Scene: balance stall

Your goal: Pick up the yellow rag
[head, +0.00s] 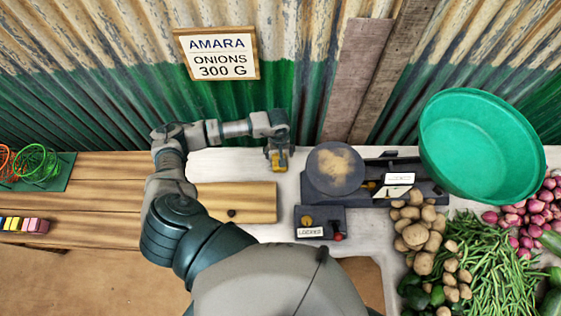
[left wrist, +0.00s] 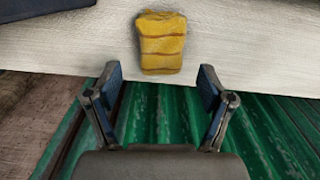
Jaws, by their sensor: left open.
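The yellow rag (left wrist: 162,43) lies folded on the white counter in the left wrist view, close to the counter's edge by the green wall. In the head view only part of the yellow rag (head: 283,160) shows, beside and below my left gripper (head: 275,162). In the left wrist view my left gripper (left wrist: 160,90) is open and empty, its two fingers spread apart below the rag in the picture. The rag is ahead of the fingertips, roughly centred between them, and not between the fingers. My right gripper is not in view.
A scale with a round stained pan (head: 334,169) stands right of the rag. A small dark box marked LOCKED (head: 320,222) and a wooden board (head: 240,201) are nearer. A green basin (head: 480,145), potatoes (head: 417,236), beans and onions fill the right. The corrugated wall (head: 210,115) stands close behind.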

